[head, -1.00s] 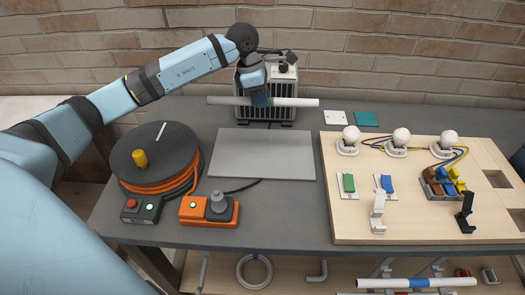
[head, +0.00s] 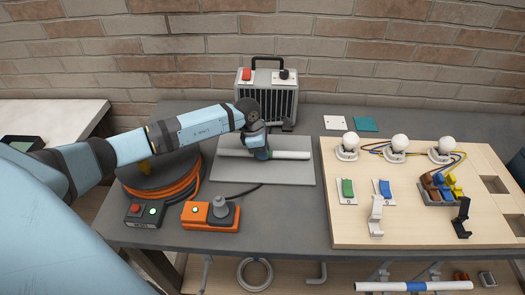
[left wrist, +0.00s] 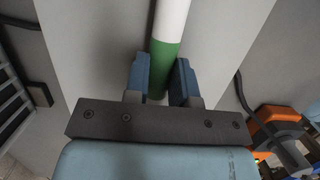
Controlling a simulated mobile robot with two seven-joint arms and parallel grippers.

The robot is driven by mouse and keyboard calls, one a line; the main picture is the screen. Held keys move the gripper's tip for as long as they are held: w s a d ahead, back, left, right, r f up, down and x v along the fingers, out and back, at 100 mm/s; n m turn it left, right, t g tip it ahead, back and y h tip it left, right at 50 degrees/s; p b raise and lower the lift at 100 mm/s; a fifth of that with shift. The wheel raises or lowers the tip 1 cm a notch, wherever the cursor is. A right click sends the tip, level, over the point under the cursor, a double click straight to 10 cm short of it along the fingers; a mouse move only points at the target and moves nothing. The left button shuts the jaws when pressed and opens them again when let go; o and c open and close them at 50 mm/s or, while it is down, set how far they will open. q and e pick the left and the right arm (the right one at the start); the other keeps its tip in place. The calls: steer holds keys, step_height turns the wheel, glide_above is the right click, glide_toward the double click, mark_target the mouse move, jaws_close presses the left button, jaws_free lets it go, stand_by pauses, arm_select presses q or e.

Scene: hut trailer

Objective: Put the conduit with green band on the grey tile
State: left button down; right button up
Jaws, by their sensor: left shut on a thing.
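The conduit with green band (head: 290,155) is a white tube lying left to right over the grey tile (head: 300,175) in the head view. Its green band (left wrist: 164,62) shows between my fingers in the left wrist view. My left gripper (head: 262,154) is shut on the conduit at the band, and it also shows in the left wrist view (left wrist: 160,80). The conduit is at or just above the tile; I cannot tell whether it touches. The gripper hides the conduit's middle. My right gripper is not in view.
A heater (head: 268,98) stands behind the tile. A cable reel (head: 150,185) and an orange box (head: 210,217) are at the left. A wooden board (head: 420,215) with lamps and switches is at the right. A blue-banded conduit (head: 385,286) lies lower down.

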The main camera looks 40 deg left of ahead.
arm_select(q)
steer(key=shift+f, duration=0.35)
steer(key=shift+f, duration=0.2)
steer(key=c, duration=1)
jaws_free()
steer(key=shift+o, duration=0.2)
steer(key=shift+r, duration=0.1)
steer(key=shift+r, duration=0.15)
steer(key=b+v, duration=0.2)
steer(key=v, duration=1)
